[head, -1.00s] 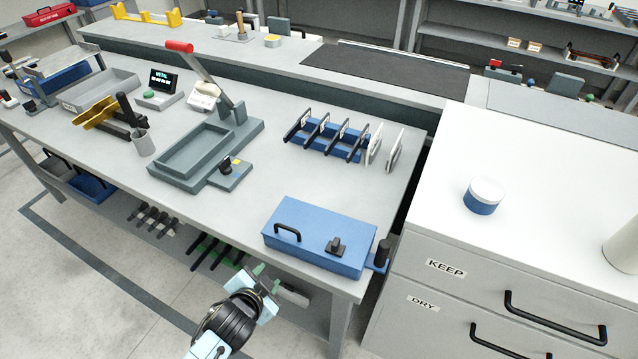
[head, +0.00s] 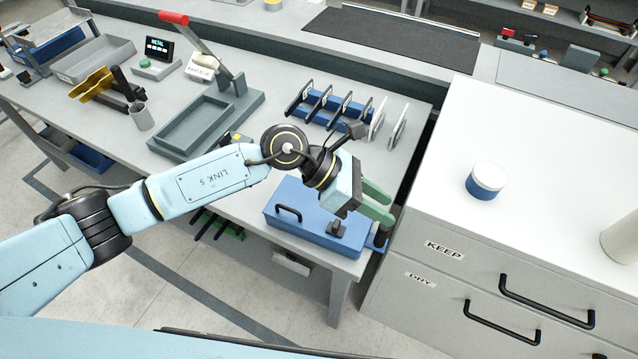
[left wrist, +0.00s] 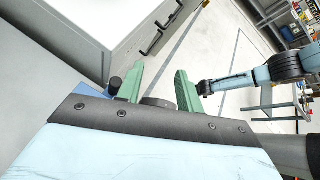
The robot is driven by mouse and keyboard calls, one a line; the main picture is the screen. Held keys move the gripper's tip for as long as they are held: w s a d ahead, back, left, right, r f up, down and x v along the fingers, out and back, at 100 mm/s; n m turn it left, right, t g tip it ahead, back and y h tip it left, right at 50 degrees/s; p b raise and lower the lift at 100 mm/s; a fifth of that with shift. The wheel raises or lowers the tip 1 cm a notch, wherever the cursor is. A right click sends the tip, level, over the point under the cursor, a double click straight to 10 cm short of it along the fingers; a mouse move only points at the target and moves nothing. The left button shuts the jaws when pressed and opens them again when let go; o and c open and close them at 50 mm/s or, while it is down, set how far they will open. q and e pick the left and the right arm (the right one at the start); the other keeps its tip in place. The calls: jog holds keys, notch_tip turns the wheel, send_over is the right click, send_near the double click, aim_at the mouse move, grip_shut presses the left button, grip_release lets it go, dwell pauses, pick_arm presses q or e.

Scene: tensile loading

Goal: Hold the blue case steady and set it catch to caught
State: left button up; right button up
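The blue case (head: 310,235) sits shut at the table's front right corner. It has a black handle (head: 289,212) on its lid and a small black fitting (head: 337,229) near the lid's front edge; whether this is the catch, and its setting, I cannot tell. A black post (head: 381,236) stands at the case's right end, partly hidden by my gripper. My left gripper (head: 388,207) is open and empty above that right end, green fingers pointing right. In the left wrist view its fingers (left wrist: 158,86) are apart, with the post (left wrist: 115,85) beside the left one.
A white cabinet (head: 540,160) with drawers stands just right of the table, with a blue-and-white round container (head: 486,180) on it. A rack of upright plates (head: 335,105) stands behind the case. A grey lever press (head: 200,125) is to the left.

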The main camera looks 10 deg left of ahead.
jog(key=shift+w+r, duration=0.25)
jog(key=shift+w, duration=0.2)
jog(key=shift+c, duration=2.1)
notch_tip(320, 180, up, 44)
jog(key=m+g, duration=0.1)
jog(key=m, duration=0.5)
send_over(383, 232)
jog(key=w, duration=0.1)
pick_arm(q)
jog(key=w+a+f+m+y, duration=0.1)
jog(key=w+a+f+y, duration=0.1)
jog(key=a, duration=0.3)
jog(key=w+a+f+m+y, duration=0.2)
jog(key=a+y, duration=0.3)
jog(key=shift+w+a+f+m+t+y, duration=0.25)
jog(key=shift+w+a+m+t+y, duration=0.05)
jog(key=shift+a, duration=0.1)
pick_arm(e)
jog(key=f, duration=1.3)
jog(key=shift+w+d+f, duration=0.15)
jog(key=shift+d+f, duration=0.05)
jog(key=shift+f, duration=0.05)
